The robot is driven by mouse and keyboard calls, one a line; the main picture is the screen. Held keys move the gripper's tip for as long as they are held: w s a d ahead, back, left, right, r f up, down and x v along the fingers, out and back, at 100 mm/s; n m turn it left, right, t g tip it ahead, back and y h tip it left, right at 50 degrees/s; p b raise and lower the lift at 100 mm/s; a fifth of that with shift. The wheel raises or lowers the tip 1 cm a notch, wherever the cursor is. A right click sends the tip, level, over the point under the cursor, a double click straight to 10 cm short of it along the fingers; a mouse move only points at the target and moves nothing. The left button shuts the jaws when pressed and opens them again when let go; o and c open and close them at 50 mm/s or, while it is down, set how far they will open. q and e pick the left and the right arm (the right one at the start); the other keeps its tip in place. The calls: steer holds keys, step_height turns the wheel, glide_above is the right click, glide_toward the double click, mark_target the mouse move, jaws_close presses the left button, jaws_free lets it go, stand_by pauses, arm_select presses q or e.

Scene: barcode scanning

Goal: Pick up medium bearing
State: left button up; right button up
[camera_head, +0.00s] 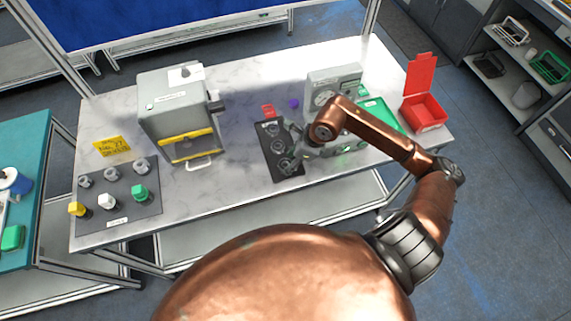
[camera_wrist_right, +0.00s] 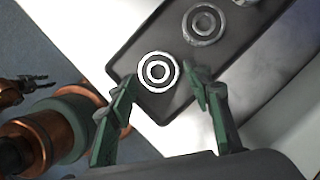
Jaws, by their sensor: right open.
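My right gripper (camera_head: 297,151) is over the dark bearing tray (camera_head: 271,141) on the white table. In the right wrist view the fingers of my right gripper (camera_wrist_right: 165,82) are open and empty. A round metal bearing with a dark ring (camera_wrist_right: 158,72) lies on the tray and appears between the fingertips. A second bearing (camera_wrist_right: 204,24) lies farther along the tray, and part of a third item (camera_wrist_right: 245,2) is cut off at the top edge. I cannot tell from size which bearing is the medium one.
A grey machine with a yellow front (camera_head: 178,115) stands on the left of the table, beside a dark mat (camera_head: 125,205) with several nuts and bolts. A grey device with dials (camera_head: 333,83), a green tray (camera_head: 383,113) and an open red box (camera_head: 423,112) stand right of the tray.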

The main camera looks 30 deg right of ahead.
steer(key=shift+w+a+f, duration=0.15)
steer(key=shift+a+f, duration=0.05)
steer(key=shift+f, duration=0.25)
steer(key=shift+c, duration=0.6)
steer(key=c, duration=0.9)
steer(key=shift+r, duration=0.1)
